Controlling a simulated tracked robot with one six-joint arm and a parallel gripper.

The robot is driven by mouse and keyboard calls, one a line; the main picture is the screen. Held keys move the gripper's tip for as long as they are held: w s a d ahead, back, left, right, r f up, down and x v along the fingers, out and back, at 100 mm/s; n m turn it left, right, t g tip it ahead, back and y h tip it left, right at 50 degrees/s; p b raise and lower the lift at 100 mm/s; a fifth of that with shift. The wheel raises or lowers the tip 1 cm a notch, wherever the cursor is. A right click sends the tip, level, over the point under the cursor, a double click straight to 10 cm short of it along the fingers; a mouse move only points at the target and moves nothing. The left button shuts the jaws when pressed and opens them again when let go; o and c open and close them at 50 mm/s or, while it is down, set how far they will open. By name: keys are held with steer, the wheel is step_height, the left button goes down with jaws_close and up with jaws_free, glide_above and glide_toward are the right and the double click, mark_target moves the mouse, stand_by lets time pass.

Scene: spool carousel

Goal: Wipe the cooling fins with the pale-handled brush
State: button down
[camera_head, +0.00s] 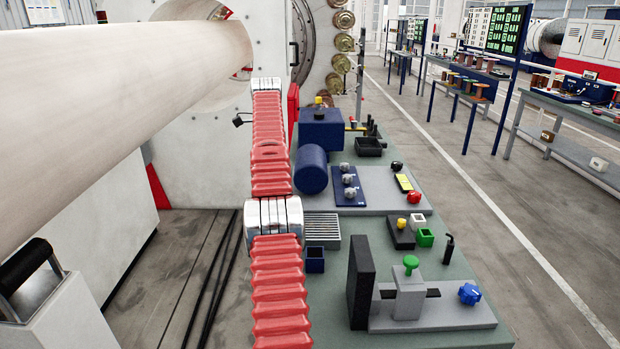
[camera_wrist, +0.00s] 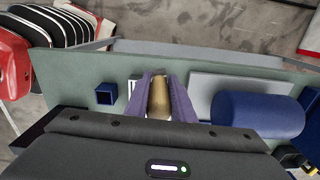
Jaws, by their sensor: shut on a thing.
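The cooling fins (camera_head: 322,229) are a grey slatted block on the green bench, just right of my red arm in the head view. In the wrist view a small light part of the fins (camera_wrist: 131,88) shows beside my gripper; the rest is hidden. My gripper (camera_wrist: 160,76) has purple fingers, shut on the pale tan handle of the brush (camera_wrist: 158,98). The handle points away between the fingers. The bristles cannot be made out, so I cannot tell if they touch the fins. In the head view my arm hides the gripper and brush.
A small blue open box (camera_head: 315,260) stands in front of the fins, and a blue cylinder (camera_head: 311,170) lies behind them. A grey fixture with a tall black plate (camera_head: 360,283) stands nearer. A large pale roll (camera_head: 110,100) spans the left.

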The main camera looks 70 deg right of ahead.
steer(key=s+d+m, duration=0.3)
steer(key=s+d, duration=0.2)
steer(key=s, duration=0.5)
steer(key=shift+s+d+f, duration=0.15)
steer(key=shift+s, duration=0.1)
